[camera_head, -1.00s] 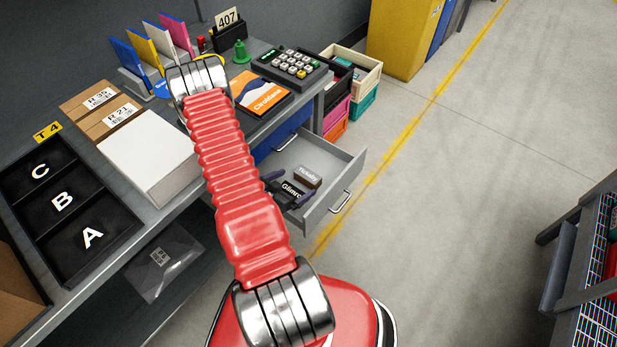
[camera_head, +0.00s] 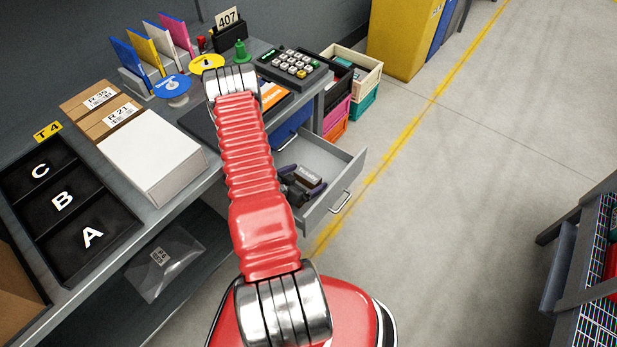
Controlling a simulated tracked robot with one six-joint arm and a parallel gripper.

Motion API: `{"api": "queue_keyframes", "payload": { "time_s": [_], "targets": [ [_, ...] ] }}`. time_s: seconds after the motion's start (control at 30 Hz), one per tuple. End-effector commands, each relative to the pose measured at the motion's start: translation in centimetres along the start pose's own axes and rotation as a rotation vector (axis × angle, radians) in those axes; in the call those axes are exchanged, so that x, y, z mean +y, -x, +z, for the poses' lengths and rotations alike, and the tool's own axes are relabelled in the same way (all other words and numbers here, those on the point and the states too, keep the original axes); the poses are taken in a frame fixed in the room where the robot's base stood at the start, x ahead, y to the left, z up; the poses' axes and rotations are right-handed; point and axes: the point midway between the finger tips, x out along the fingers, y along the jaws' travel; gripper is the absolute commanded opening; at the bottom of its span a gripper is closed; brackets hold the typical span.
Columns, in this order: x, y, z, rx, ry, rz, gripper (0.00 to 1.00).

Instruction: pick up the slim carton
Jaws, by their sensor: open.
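Two small cartons lie in the open drawer (camera_head: 345,165) under the bench. One is a brown carton (camera_head: 309,175) with pale lettering. The other, a dark carton with white lettering, is now mostly hidden behind my gripper. I cannot tell for sure which is the slim carton. My gripper (camera_head: 303,187), dark with purplish fingers, is open over the drawer, in front of and very close to the brown carton. Whether it touches either carton cannot be seen. My red arm hides the left part of the drawer.
The drawer's front with its handle (camera_head: 341,202) borders the gripper on the right. The bench above carries a white box (camera_head: 150,155), a keypad device (camera_head: 292,64) and a black lettered tray (camera_head: 62,200). Stacked crates (camera_head: 350,75) stand behind the drawer.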

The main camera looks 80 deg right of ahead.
Motion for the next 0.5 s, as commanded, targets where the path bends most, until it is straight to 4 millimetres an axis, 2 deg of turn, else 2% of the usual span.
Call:
{"api": "queue_keyframes", "payload": {
  "time_s": [0.1,0.2,0.5],
  "targets": [
    [0.0,-1.3,0.0,0.0,0.0,0.0,1.0],
    [0.0,-1.8,0.0,0.0,0.001,0.001,1.0],
    [0.0,-1.8,0.0,0.0,0.001,0.0,1.0]
  ]
}}
